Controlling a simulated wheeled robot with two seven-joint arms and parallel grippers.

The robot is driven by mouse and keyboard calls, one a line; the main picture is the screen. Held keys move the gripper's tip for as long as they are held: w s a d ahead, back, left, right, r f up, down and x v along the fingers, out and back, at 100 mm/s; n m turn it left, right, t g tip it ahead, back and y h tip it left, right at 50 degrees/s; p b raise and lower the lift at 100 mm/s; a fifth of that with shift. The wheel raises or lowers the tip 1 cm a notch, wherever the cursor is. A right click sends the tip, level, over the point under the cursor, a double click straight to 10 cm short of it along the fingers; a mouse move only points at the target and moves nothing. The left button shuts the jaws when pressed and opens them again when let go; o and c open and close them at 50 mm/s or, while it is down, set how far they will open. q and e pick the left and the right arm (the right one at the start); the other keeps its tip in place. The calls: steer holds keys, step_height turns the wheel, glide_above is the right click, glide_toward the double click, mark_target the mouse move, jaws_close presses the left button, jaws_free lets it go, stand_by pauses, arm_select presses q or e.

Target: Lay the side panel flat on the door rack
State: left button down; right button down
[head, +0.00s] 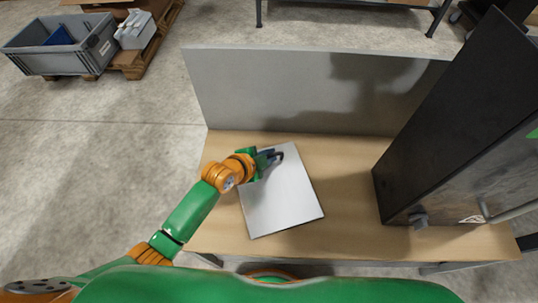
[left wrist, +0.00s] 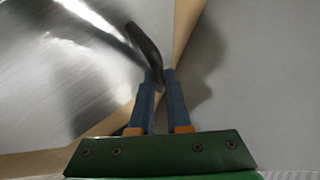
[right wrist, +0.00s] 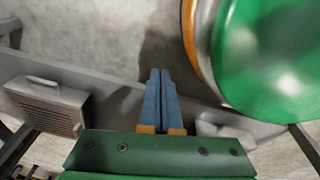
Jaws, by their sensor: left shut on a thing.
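The side panel (head: 283,203) is a flat, pale metal sheet over the wooden table top, left of its middle in the head view. I cannot tell whether it rests on the wood or hangs slightly above it. My left gripper (head: 270,157) is at its far edge, shut on the panel's dark curved handle. In the left wrist view the handle (left wrist: 147,48) runs between the fingertips (left wrist: 158,75), with the shiny panel (left wrist: 50,70) to the left. My right gripper (right wrist: 160,75) is shut and empty, away from the panel. I cannot pick out a door rack.
The wooden table (head: 345,200) has bare room right of the panel. A grey backboard (head: 300,90) rises along its far edge. A tall black cabinet (head: 450,120) stands on the right end. A grey crate (head: 62,45) sits on a pallet at the far left.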

arm_select(q)
steer(key=shift+f, duration=0.4)
steer(key=c, duration=0.8)
jaws_free()
arm_select(e)
steer(key=shift+w+d+f, duration=0.3)
steer(key=shift+d+f, duration=0.1)
steer(key=shift+d, duration=0.05)
